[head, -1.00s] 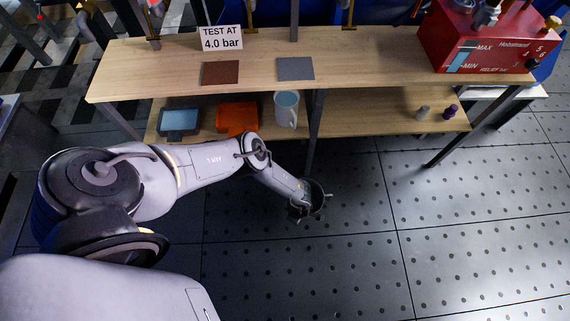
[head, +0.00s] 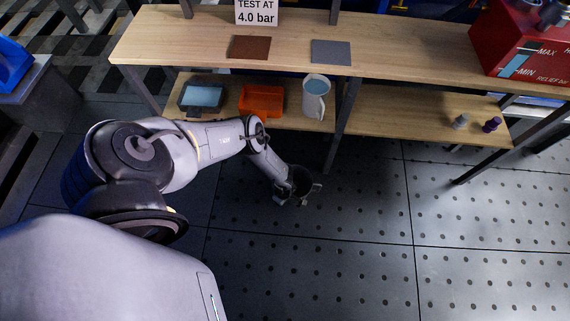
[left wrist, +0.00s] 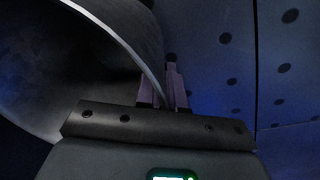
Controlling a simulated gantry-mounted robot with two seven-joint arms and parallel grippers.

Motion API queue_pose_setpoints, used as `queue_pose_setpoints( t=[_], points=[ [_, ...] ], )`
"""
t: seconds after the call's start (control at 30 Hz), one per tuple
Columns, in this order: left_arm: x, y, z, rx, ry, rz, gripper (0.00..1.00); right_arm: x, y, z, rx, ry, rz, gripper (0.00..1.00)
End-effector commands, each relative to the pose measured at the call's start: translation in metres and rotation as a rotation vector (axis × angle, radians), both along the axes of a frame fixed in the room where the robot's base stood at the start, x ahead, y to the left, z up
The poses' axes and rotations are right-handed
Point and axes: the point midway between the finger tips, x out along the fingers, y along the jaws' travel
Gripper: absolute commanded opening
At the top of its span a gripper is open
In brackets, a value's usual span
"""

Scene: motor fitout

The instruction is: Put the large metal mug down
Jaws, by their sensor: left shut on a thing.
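The large metal mug (head: 302,180) is dark grey and hangs in front of the bench, over the perforated floor. Its curved wall (left wrist: 75,65) fills the upper left of the left wrist view. My left gripper (head: 290,190) is shut on the mug's wall; in the left wrist view the fingers (left wrist: 172,88) pinch its edge. The mug's inside is mostly dark in the head view. My right gripper is in neither view.
The bench's lower shelf holds a dark tray (head: 183,110), an orange bin (head: 262,101), a white pitcher (head: 314,106) and two small bottles (head: 491,125). Its top carries a brown mat (head: 250,47), a grey mat (head: 331,52) and a red machine (head: 520,50).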

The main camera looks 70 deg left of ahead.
Motion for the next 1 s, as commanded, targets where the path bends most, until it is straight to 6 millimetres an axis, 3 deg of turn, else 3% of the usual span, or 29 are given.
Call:
queue_pose_setpoints(
  t=[0.17, 0.47, 0.97, 1.0],
  points=[
    [0.0, 0.002, -0.007, 0.0, -0.001, 0.0, 0.0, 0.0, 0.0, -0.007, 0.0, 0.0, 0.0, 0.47],
    [0.0, 0.002, -0.04, 0.002, -0.001, 0.0, 0.0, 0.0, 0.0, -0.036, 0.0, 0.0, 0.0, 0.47],
    [0.0, 0.002, -0.045, 0.002, -0.001, 0.001, 0.0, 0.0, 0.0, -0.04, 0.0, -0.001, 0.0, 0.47],
    [0.0, 0.002, -0.045, 0.001, 0.0, 0.0, 0.11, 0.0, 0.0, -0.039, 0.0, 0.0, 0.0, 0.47]
  ],
)
